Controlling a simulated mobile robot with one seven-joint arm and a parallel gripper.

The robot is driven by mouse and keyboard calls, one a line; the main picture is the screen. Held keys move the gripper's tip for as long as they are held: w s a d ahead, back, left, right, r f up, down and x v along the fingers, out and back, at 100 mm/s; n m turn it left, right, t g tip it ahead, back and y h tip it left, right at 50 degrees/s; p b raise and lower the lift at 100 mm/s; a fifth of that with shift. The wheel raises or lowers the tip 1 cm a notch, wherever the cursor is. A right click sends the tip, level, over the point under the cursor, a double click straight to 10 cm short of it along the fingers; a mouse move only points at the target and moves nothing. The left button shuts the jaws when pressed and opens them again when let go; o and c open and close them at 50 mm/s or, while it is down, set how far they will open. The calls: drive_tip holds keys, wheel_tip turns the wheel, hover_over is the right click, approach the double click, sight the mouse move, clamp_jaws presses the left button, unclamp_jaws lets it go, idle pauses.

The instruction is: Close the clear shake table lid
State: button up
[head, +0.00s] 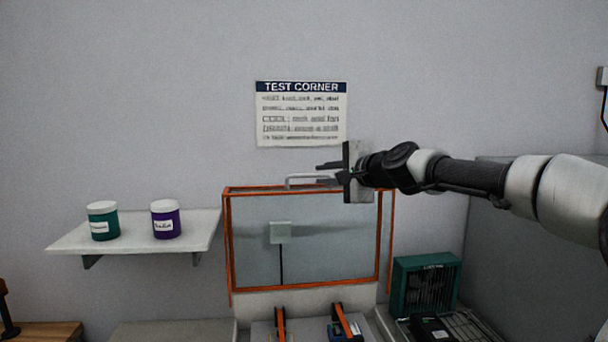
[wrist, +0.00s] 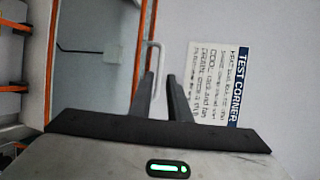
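The clear shake table lid (head: 305,240) stands raised and upright in its orange frame in the head view. Its pale bar handle (head: 300,178) runs along the top edge. My gripper (head: 321,174) is at the right part of the handle, with its fingers pointing left. In the wrist view my gripper (wrist: 160,78) has a gap between its fingers, and the handle (wrist: 158,52) shows just beyond the tips, near the left finger. I cannot tell whether a finger touches it. The lid's pane (wrist: 92,45) is left of the fingers there.
A wall shelf (head: 140,241) at the left holds a green jar (head: 103,222) and a purple jar (head: 166,220). A TEST CORNER sign (head: 301,114) hangs above the lid. A green fan box (head: 427,284) stands at the lower right. Orange-topped parts (head: 345,321) sit below the lid.

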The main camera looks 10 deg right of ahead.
sight(305, 176)
drive_tip(key=p+x, duration=0.2)
drive_tip(key=x, duration=0.7)
drive_tip(key=shift+a, duration=0.1)
drive_tip(key=shift+w+a+f+p, duration=0.1)
drive_tip(key=shift+w+p, duration=0.1)
drive_tip(key=shift+w, duration=0.15)
drive_tip(key=shift+w+a+f+p, duration=0.1)
drive_tip(key=shift+w+f+p, duration=0.05)
drive_tip(key=shift+w, duration=0.15)
drive_tip(key=shift+c, duration=0.5)
clamp_jaws()
